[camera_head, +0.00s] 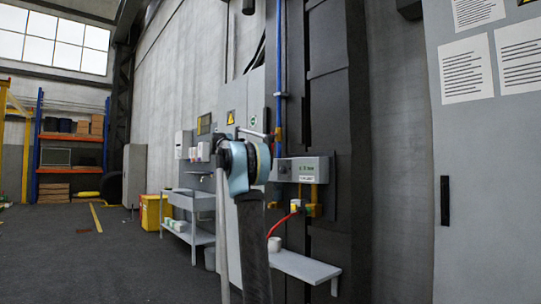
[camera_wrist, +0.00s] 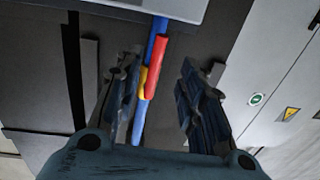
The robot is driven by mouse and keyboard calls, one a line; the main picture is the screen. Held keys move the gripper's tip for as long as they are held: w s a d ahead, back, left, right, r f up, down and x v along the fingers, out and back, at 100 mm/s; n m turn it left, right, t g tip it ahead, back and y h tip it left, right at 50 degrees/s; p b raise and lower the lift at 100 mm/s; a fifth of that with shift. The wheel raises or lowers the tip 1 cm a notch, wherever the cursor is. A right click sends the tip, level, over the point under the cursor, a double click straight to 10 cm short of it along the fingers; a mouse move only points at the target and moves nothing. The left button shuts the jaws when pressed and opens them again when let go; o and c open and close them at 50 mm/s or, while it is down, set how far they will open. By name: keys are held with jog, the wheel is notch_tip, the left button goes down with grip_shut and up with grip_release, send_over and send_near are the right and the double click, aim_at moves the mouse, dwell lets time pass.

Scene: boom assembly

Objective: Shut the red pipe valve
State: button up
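The red valve handle (camera_wrist: 156,62) shows in the wrist view, lying nearly along the blue pipe (camera_wrist: 138,125), with a yellow part (camera_wrist: 143,80) beside it. My gripper (camera_wrist: 160,78) is open, with one finger on each side of the handle and pipe. The handle is between the fingers in the picture; I see gaps, but cannot tell how deep it sits between them. In the head view the blue pipe (camera_head: 278,50) runs down the dark wall panel to a grey box. My arm and wrist hide most of the valve there.
The grey box (camera_head: 304,168) sits right below the valve area, with yellow fittings and a red hose (camera_head: 283,222). A grey shelf (camera_head: 300,266) juts out lower down. A large grey cabinet (camera_head: 490,200) stands at the right. The floor at the left is open.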

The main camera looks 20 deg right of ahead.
aim_at(273, 143)
jog(key=x, duration=1.1)
jog(key=shift+d, duration=0.15)
grip_shut()
